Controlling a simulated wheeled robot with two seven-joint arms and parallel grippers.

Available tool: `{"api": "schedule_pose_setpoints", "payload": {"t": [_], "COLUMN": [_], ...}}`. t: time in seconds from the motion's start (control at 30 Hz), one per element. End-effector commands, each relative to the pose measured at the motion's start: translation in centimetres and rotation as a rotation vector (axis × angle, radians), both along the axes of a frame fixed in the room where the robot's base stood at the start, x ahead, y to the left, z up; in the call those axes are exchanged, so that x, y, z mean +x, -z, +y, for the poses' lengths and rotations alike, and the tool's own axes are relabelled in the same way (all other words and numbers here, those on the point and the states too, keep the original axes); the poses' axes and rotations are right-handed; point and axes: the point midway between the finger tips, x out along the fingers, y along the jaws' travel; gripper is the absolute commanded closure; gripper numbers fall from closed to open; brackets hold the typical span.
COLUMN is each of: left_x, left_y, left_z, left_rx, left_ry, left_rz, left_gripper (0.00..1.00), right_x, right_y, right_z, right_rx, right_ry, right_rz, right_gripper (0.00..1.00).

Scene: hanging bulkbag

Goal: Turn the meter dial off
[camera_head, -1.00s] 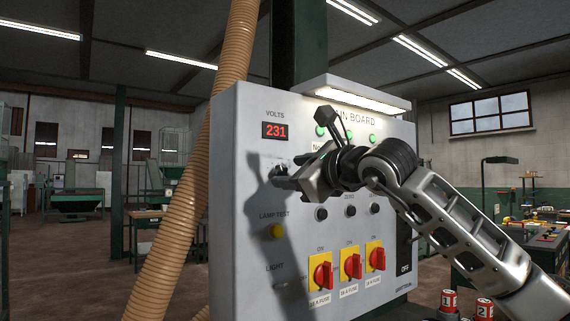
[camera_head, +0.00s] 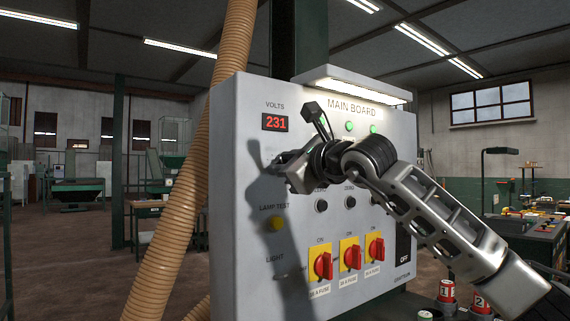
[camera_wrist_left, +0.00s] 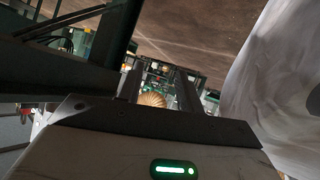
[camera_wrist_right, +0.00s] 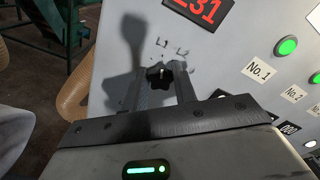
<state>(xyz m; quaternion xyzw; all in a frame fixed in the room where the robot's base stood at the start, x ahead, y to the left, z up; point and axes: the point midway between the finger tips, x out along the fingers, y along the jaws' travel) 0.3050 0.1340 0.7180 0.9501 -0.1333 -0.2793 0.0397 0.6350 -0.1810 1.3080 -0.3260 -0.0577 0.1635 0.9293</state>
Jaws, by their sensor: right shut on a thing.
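The meter dial (camera_wrist_right: 159,77) is a small black lobed knob on the grey panel, below the red voltage display (camera_wrist_right: 205,10). Marks L1 and L2 are printed above it in the right wrist view. My right gripper (camera_wrist_right: 161,82) is at the panel with its fingers on either side of the knob, shut on it. In the head view my right gripper (camera_head: 279,166) covers the knob, below the display reading 231. My left gripper (camera_wrist_left: 160,85) has its fingers apart, with nothing seen between them, away from the panel face.
Below on the panel are a yellow lamp test button (camera_head: 277,223), black buttons (camera_head: 321,206) and red rotary switches (camera_head: 323,265) on yellow plates. Green lamps (camera_head: 349,127) sit above. A tan ribbed hose (camera_head: 188,190) runs along the panel's left side.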

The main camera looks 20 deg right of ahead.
Motion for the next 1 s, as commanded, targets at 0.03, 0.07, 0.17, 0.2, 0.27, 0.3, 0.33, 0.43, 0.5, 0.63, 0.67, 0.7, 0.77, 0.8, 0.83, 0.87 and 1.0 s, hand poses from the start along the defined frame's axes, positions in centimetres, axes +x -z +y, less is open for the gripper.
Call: {"api": "schedule_pose_setpoints", "payload": {"t": [0.03, 0.07, 0.17, 0.2, 0.27, 0.3, 0.33, 0.43, 0.5, 0.63, 0.67, 0.7, 0.77, 0.8, 0.83, 0.87, 1.0], "left_x": [0.02, 0.02, 0.03, 0.04, 0.05, 0.06, 0.07, 0.09, 0.1, 0.1, 0.1, 0.1, 0.1, 0.1, 0.09, 0.1, 0.05], "left_y": [0.03, 0.05, 0.13, 0.15, 0.19, 0.19, 0.2, 0.21, 0.2, 0.17, 0.16, 0.15, 0.12, 0.11, 0.11, 0.1, 0.09], "left_z": [0.0, 0.0, -0.01, 0.0, -0.01, -0.01, -0.02, -0.02, -0.02, -0.04, -0.04, -0.05, -0.05, -0.06, -0.06, -0.06, -0.08], "left_rx": [0.0, 0.0, 0.0, 0.0, 0.0, 0.0, 0.0, 0.0, 0.0, 0.0, 0.0, 0.0, 0.0, 0.0, 0.0, 0.0, -0.001], "left_ry": [0.0, 0.0, 0.0, 0.0, 0.0, 0.0, 0.0, 0.0, 0.0, 0.001, 0.001, 0.001, 0.001, 0.001, 0.001, 0.001, 0.002], "left_rz": [-0.001, -0.001, -0.001, -0.002, -0.003, -0.003, -0.004, -0.005, -0.006, -0.008, -0.008, -0.008, -0.009, -0.009, -0.009, -0.009, -0.007], "left_gripper": [0.64, 0.64, 0.64, 0.64, 0.64, 0.64, 0.64, 0.64, 0.64, 0.64, 0.64, 0.64, 0.64, 0.64, 0.64, 0.64, 0.64], "right_x": [-0.02, -0.02, -0.01, -0.02, -0.02, -0.03, -0.03, -0.03, -0.03, -0.04, -0.03, -0.05, -0.05, -0.05, -0.04, -0.05, -0.04], "right_y": [0.04, 0.05, 0.07, 0.09, 0.1, 0.11, 0.11, 0.13, 0.15, 0.17, 0.18, 0.19, 0.2, 0.22, 0.22, 0.23, 0.28], "right_z": [0.01, 0.02, 0.04, 0.04, 0.06, 0.07, 0.07, 0.08, 0.1, 0.1, 0.09, 0.1, 0.1, 0.1, 0.09, 0.1, 0.12], "right_rx": [-0.01, -0.017, -0.054, -0.076, -0.11, -0.137, -0.158, -0.234, -0.289, -0.387, -0.41, -0.437, -0.475, -0.501, -0.518, -0.534, -0.597], "right_ry": [-0.001, -0.001, 0.0, 0.0, 0.0, 0.0, 0.0, 0.0, 0.001, 0.001, 0.001, 0.001, 0.001, 0.001, 0.001, 0.0, 0.001], "right_rz": [-0.003, -0.006, -0.018, -0.026, -0.039, -0.048, -0.056, -0.083, -0.103, -0.138, -0.147, -0.156, -0.17, -0.18, -0.186, -0.191, -0.213], "right_gripper": [0.95, 0.95, 0.95, 0.95, 0.95, 0.95, 0.95, 0.95, 0.95, 0.95, 0.95, 0.95, 0.95, 0.95, 0.95, 0.95, 0.95]}}
